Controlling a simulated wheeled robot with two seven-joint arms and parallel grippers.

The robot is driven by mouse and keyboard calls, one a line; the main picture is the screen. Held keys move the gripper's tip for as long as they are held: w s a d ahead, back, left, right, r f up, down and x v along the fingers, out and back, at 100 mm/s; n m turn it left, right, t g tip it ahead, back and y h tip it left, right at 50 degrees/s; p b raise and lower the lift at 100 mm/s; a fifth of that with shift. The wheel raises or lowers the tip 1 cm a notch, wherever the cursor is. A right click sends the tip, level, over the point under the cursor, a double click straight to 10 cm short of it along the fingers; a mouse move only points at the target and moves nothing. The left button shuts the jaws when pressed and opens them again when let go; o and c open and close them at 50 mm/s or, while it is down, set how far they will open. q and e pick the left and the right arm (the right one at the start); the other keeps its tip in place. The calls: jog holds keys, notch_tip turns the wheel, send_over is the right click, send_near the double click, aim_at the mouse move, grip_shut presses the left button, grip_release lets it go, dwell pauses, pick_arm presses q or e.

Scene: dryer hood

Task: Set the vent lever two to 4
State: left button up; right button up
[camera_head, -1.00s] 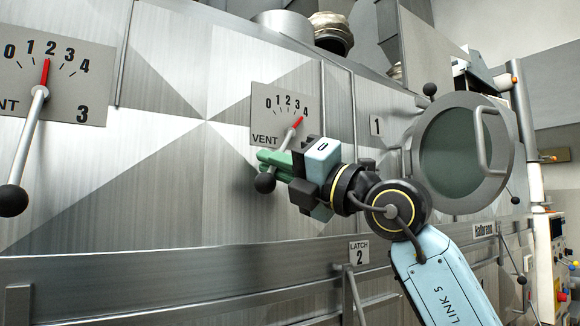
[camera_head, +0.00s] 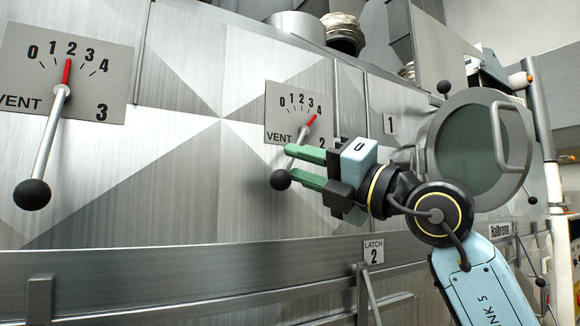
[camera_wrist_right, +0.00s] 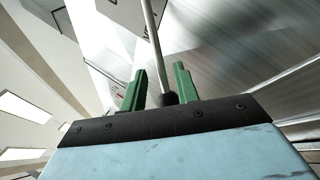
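Vent lever two (camera_head: 293,163) has a black ball knob (camera_head: 280,180) at its lower end, tilted down to the left. Its red pointer (camera_head: 311,121) aims up right at the 4 on the grey scale plate (camera_head: 279,117). My right gripper (camera_head: 291,163) is open at the lever, its green fingers spread above and beside the knob. In the right wrist view the lever rod (camera_wrist_right: 153,45) and knob (camera_wrist_right: 168,98) show between the two fingers, with gaps at the sides. My left gripper is out of view.
Vent lever three (camera_head: 48,135) hangs at the left, its pointer near 2 on its own plate (camera_head: 112,73). A round door with a handle (camera_head: 475,150) is right of my arm. A horizontal rail (camera_head: 180,262) and a latch 2 label (camera_head: 373,251) lie below.

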jog(key=b+v, duration=0.2)
jog(key=v, duration=0.8)
jog(key=shift+s+d, duration=0.2)
jog(key=shift+f, duration=0.15)
